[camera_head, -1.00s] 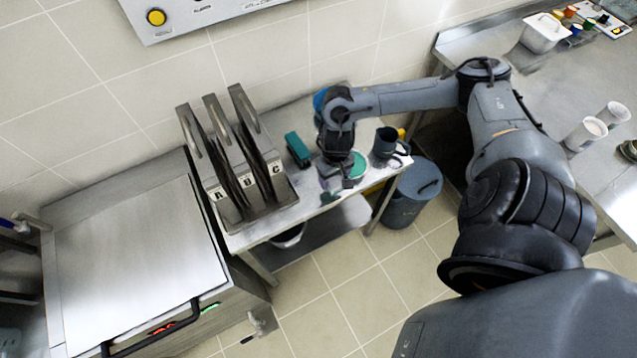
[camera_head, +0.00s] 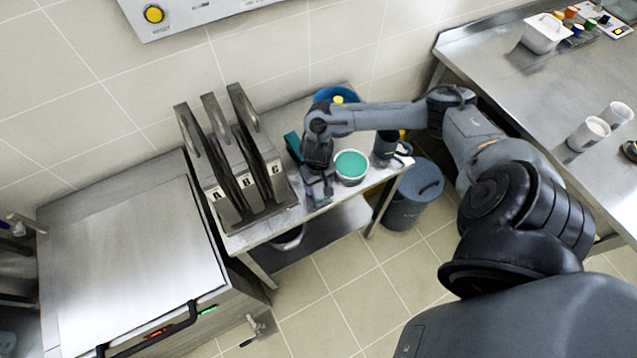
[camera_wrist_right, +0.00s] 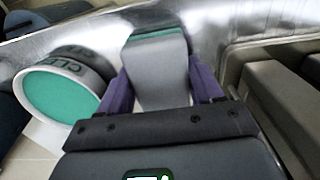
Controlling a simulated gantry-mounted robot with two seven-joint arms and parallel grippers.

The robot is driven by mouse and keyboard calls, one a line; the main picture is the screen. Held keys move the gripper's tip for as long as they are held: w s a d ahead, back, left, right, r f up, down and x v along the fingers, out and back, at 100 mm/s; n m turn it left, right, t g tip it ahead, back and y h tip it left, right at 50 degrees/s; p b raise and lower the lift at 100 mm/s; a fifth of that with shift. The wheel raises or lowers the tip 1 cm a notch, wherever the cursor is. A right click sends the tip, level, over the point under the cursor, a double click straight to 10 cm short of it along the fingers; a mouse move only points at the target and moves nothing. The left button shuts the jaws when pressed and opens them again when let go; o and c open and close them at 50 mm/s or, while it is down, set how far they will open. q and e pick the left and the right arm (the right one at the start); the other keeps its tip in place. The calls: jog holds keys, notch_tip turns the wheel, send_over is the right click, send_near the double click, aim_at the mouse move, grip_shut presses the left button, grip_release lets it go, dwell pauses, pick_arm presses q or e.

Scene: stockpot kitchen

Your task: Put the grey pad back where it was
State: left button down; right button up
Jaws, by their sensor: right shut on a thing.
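The grey pad (camera_wrist_right: 158,72), a grey block with a green strip at its far end, is between the purple fingers of my right gripper (camera_wrist_right: 163,88) in the right wrist view. The gripper is shut on it. In the head view my right gripper (camera_head: 318,190) is low at the front of the small steel table (camera_head: 258,232), left of a round tub with green contents (camera_head: 352,165). The pad is mostly hidden there, and I cannot tell whether it touches the table. My left gripper is not in view.
A rack with upright panels marked A, B and C (camera_head: 240,185) stands left of the gripper. A teal box (camera_head: 293,146) is behind it. A dark mug (camera_head: 385,145) stands right of the tub, and a blue container (camera_head: 337,94) is at the back.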

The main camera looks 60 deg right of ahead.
jog(key=shift+f, duration=0.1)
jog(key=o, duration=1)
jog(key=shift+r, duration=0.3)
notch_tip(320, 180, up, 12)
jog(key=p, duration=0.3)
jog(key=shift+f+p, duration=0.15)
jog(key=shift+p, duration=0.15)
